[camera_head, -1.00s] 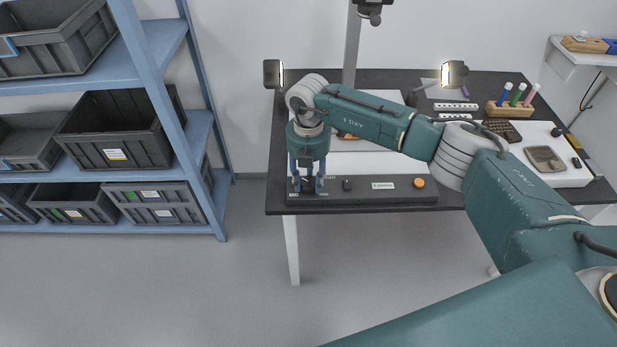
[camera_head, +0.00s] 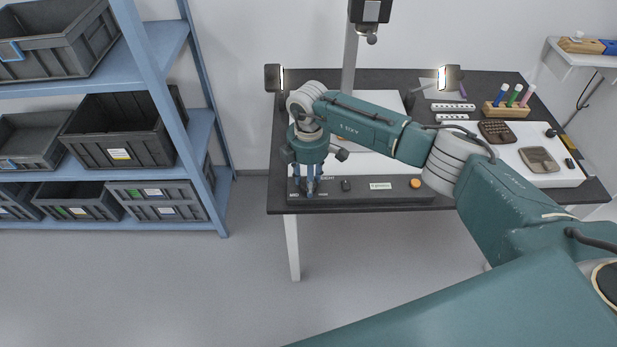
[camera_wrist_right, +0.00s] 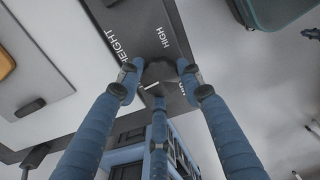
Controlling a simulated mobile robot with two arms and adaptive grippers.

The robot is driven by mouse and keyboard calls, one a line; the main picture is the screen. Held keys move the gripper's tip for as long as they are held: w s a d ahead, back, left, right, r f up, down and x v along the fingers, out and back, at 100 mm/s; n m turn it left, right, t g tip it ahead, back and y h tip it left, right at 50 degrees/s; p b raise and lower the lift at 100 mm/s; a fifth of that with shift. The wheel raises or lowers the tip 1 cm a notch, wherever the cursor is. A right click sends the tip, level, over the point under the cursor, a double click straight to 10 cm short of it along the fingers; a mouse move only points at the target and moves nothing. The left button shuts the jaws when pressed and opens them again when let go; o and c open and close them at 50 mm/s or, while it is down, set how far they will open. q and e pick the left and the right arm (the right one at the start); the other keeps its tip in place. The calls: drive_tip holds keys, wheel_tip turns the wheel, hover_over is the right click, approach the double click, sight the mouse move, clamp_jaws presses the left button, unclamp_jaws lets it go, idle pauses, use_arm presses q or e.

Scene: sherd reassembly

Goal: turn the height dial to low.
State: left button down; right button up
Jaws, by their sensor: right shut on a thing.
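My right gripper (camera_head: 310,190) reaches down at the left end of the dark control panel (camera_head: 350,201) on the bench's front edge. The wrist view shows its blue fingers (camera_wrist_right: 157,82) shut around the dark height dial (camera_wrist_right: 158,72). A white mark shows near the dial. "HEIGHT" and "HIGH" are printed on the panel (camera_wrist_right: 135,22) there; another label by the right finger is partly covered. Fingers hide much of the dial, so its exact setting is unclear. In the head view the dial is hidden by the gripper. My left gripper is in neither view.
The panel also carries a small black knob (camera_head: 346,185) and an orange button (camera_head: 415,183). Behind it are a white board (camera_head: 375,160) and, right, a rack of coloured markers (camera_head: 507,108). A blue shelf (camera_head: 200,130) with grey bins stands left. The floor in front is clear.

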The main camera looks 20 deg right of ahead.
drive_tip(key=shift+m, duration=0.5)
drive_tip(key=o, duration=1.1)
drive_tip(key=shift+o, duration=0.2)
drive_tip(key=shift+r, duration=0.1)
wheel_tip(320, 180, up, 12)
